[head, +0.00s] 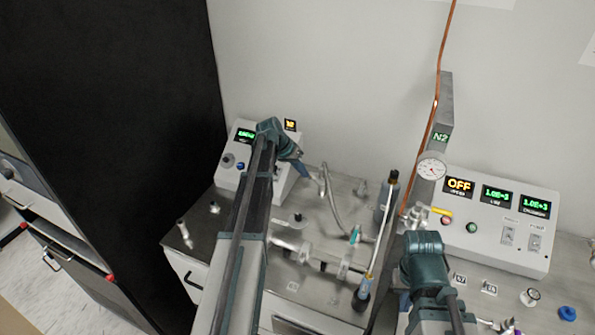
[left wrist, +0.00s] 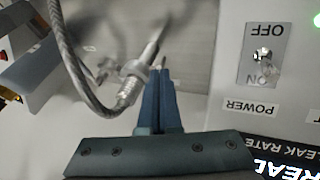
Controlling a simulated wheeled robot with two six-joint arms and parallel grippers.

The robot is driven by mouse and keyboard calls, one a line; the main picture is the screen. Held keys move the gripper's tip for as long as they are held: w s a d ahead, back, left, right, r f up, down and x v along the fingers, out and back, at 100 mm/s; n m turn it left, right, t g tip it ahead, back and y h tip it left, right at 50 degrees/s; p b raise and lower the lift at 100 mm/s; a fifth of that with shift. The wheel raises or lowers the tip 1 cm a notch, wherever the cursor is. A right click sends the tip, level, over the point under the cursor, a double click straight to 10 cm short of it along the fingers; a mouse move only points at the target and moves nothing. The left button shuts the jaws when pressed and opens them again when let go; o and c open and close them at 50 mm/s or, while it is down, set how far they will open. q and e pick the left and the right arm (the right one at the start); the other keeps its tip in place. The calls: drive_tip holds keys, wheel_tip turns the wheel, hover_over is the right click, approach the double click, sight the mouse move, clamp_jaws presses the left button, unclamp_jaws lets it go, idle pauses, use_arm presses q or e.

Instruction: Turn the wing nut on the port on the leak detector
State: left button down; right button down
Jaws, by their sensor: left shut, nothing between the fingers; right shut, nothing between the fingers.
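The leak detector (head: 232,158) is a white box with a green display at the back left of the bench. In the left wrist view its panel (left wrist: 270,85) fills the right side, with a POWER switch. A metal port fitting (left wrist: 131,84) with a braided hose is left of my fingertips; the wing nut cannot be clearly made out on it. My left gripper (head: 305,172) is shut and empty, close beside the fitting; its fingers also show in the left wrist view (left wrist: 158,75). Whether they touch is unclear. My right gripper (head: 405,300) is shut, low at right, its fingers mostly hidden.
The grey hose (head: 332,208) curves over the bench. A control box (head: 490,235) and pressure gauge (head: 431,167) are at the right. A black cabinet (head: 120,130) stands left of the bench.

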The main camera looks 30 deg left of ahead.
use_arm(q)
drive_tip(key=shift+d+r+y+p, duration=0.1)
drive_tip(key=shift+d+y+p, duration=0.3)
drive_tip(key=shift+y+p, duration=0.35)
idle(0.4)
drive_tip(key=shift+d+y, duration=0.35)
drive_tip(key=shift+y, duration=0.4)
